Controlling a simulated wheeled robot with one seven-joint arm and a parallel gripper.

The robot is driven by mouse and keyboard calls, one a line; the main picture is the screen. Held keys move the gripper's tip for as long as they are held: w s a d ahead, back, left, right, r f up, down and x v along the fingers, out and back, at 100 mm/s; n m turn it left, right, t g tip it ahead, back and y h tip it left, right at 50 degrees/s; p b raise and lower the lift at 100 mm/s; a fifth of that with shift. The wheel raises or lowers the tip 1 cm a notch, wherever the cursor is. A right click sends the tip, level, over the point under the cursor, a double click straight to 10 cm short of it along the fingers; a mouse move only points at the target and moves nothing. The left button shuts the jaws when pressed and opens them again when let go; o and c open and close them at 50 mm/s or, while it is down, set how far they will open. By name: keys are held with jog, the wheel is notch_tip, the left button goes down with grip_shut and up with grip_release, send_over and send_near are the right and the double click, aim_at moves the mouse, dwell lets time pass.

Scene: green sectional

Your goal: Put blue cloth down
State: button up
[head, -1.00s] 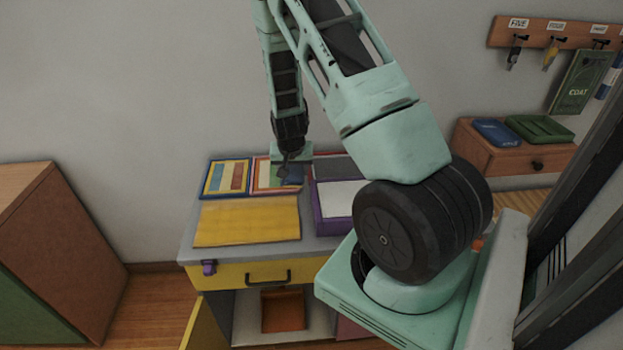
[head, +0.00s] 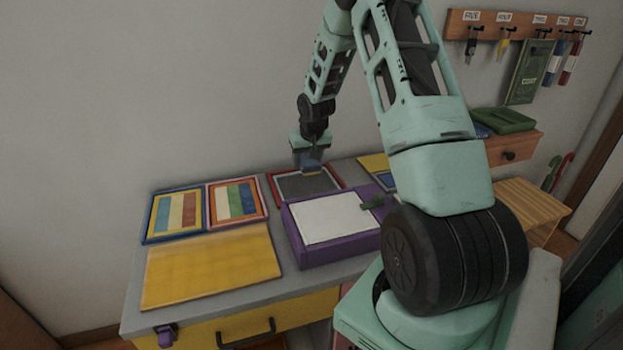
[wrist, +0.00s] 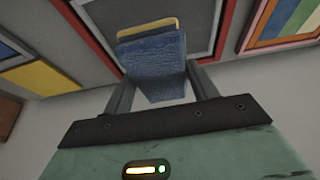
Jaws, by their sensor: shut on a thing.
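The blue cloth (wrist: 153,62) looks like a folded blue block with a yellow edge along its far side. It is between the fingers of my gripper (wrist: 162,85) in the wrist view, and the gripper is shut on it. In the head view my gripper (head: 310,158) points down, with the blue cloth (head: 309,167) at its tips. It is over the grey board with a red frame (head: 285,186) at the back of the desk. I cannot tell whether the cloth touches the board.
A purple box with a white top (head: 335,250) stands in front, with a green item (head: 372,202) on it. Two striped framed pictures (head: 175,213) and a yellow mat (head: 210,268) lie left. A yellow-and-blue panel (head: 374,166) is at right. A wall is close behind.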

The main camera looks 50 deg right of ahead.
aim_at(306, 182)
jog(key=shift+f, duration=3.1)
jog(key=shift+f, duration=0.1)
jog(key=o, duration=1)
jog(key=shift+o, duration=0.2)
